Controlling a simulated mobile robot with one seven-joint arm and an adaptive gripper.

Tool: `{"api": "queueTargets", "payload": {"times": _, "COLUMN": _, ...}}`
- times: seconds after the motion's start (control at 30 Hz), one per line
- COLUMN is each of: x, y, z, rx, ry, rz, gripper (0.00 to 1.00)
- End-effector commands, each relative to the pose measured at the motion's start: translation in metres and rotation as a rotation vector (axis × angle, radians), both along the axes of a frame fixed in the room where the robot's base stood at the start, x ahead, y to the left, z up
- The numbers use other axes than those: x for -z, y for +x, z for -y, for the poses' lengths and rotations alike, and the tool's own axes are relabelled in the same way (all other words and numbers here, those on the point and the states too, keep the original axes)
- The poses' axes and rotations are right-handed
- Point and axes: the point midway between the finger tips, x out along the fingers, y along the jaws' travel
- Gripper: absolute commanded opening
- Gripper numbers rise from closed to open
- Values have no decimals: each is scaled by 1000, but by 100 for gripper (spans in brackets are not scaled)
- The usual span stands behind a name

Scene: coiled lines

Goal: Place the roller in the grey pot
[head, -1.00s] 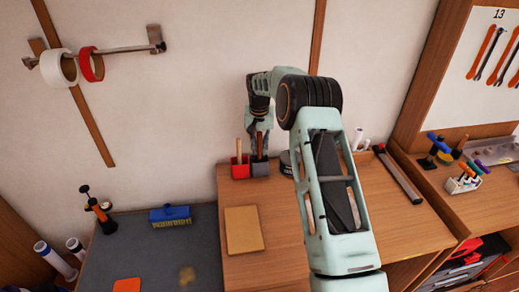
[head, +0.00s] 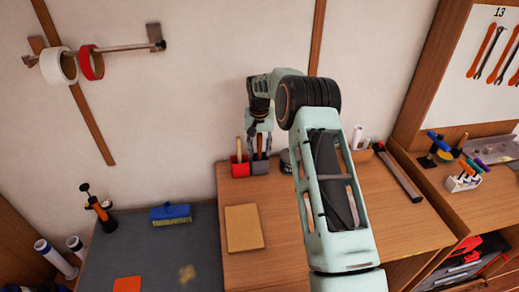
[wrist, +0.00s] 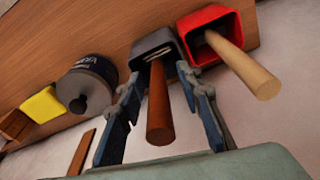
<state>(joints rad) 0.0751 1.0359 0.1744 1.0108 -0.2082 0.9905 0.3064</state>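The grey pot (head: 260,168) stands on the wooden bench against the wall, right beside a red pot (head: 240,170). In the wrist view the grey pot (wrist: 153,47) has a brown-handled tool (wrist: 160,112) standing in it, handle outward. It looks like the roller, but its head is hidden inside the pot. My gripper (wrist: 161,88) is open, with one finger on each side of the brown handle and visible gaps to it. In the head view my gripper (head: 260,138) is just above the grey pot.
The red pot holds a light wooden handle (wrist: 240,62). A dark round tin (wrist: 88,85) stands on the grey pot's other side in the wrist view. A tan board (head: 243,228) lies in front. A blue brush (head: 170,213) lies on the grey surface at left.

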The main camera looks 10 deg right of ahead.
Motion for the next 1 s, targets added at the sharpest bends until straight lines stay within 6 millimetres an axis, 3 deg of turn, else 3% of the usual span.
{"api": "queueTargets", "payload": {"times": 0.13, "x": -8, "y": 0, "z": 0, "rx": 0, "ry": -1, "rz": 3, "gripper": 33}}
{"api": "queueTargets", "payload": {"times": 0.6, "x": -89, "y": -17, "z": -1, "rx": 0, "ry": -1, "rz": 1, "gripper": 33}}
{"api": "queueTargets", "payload": {"times": 0.8, "x": -105, "y": -19, "z": -1, "rx": 0, "ry": 0, "rz": 0, "gripper": 33}}
{"api": "queueTargets", "payload": {"times": 1.0, "x": -107, "y": -19, "z": -1, "rx": 0, "ry": 0, "rz": -1, "gripper": 33}}
